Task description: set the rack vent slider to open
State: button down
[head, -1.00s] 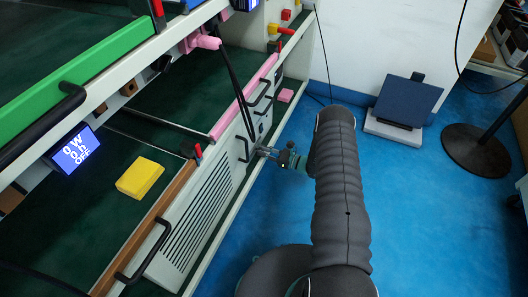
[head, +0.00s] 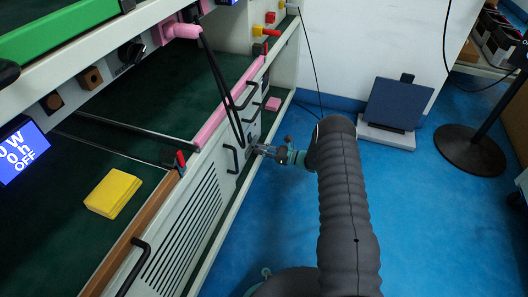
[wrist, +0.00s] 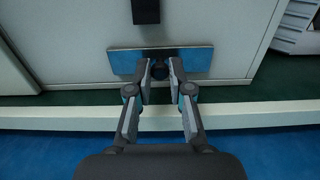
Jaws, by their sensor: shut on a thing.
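The slider plate (wrist: 125,62) is a flat blue-grey strip on the pale rack front, in the wrist view. A dark knob (wrist: 160,71) sits near its middle. My gripper (wrist: 161,68) is closed around this knob, a fingertip on each side, and the fingers partly hide it. In the head view my gripper (head: 258,149) reaches the low front panel (head: 190,228) of the rack from the right, beside a black handle (head: 231,159). The slider is too small and covered to make out there. I see no readable open or shut mark.
A yellow block (head: 113,192) lies on the green shelf at left. Black cables (head: 222,95) hang in front of the panel from a pink plug (head: 182,30). A pink block (head: 273,104) lies beyond my gripper.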

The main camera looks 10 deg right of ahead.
jog(key=shift+w+d, duration=0.15)
jog(key=shift+w, duration=0.1)
jog(key=c, duration=1.1)
grip_release()
jog(key=v, duration=1.2)
jog(key=shift+s, duration=0.1)
